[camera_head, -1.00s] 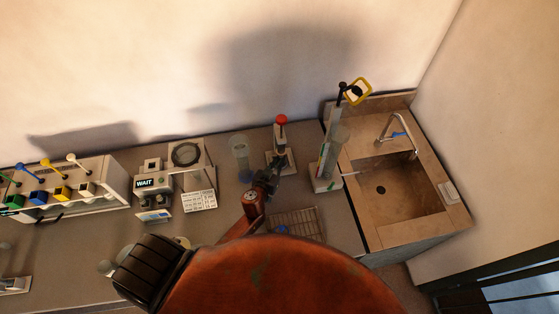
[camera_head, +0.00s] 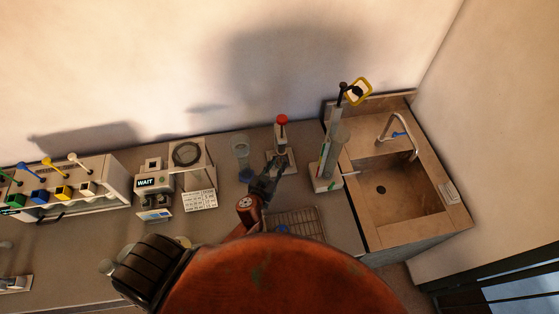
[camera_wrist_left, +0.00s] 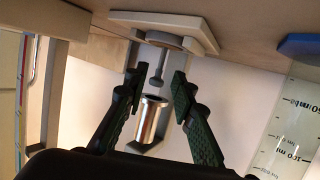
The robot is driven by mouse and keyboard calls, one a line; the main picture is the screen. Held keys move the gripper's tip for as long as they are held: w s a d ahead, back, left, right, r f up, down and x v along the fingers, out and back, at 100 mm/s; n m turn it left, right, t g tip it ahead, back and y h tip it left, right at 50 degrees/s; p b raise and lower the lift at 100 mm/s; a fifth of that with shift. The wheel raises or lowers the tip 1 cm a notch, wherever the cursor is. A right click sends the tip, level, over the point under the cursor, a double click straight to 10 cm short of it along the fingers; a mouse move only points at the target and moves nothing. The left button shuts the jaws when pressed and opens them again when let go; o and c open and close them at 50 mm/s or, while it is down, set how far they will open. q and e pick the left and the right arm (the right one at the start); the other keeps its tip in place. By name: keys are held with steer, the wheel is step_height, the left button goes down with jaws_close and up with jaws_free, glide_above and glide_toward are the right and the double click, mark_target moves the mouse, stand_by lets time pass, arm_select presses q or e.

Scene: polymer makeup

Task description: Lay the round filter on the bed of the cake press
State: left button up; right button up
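The cake press appears to be the stand with a red knob (camera_head: 281,120) at the back of the counter. In the left wrist view its pale base plate (camera_wrist_left: 185,25) is at the top, with a grey round bed (camera_wrist_left: 150,40); a rod and a shiny metal cylinder (camera_wrist_left: 151,118) show below. My left gripper (camera_head: 272,176) is just in front of the press. In its wrist view the two fingers (camera_wrist_left: 156,84) are apart, with the rod and cylinder visible between them and nothing seen held. I cannot make out the round filter. My right gripper is not in view.
A clear graduated cylinder (camera_head: 240,152) with a blue foot stands left of the press. A stand with tubes (camera_head: 327,165) is to its right, then the sink (camera_head: 405,190). A wire rack (camera_head: 295,221) lies in front. A device reading WAIT (camera_head: 147,183) is further left.

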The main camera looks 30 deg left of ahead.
arm_select(q)
steer(key=v, duration=0.8)
steer(key=shift+s+r, duration=0.1)
steer(key=shift+s, duration=0.05)
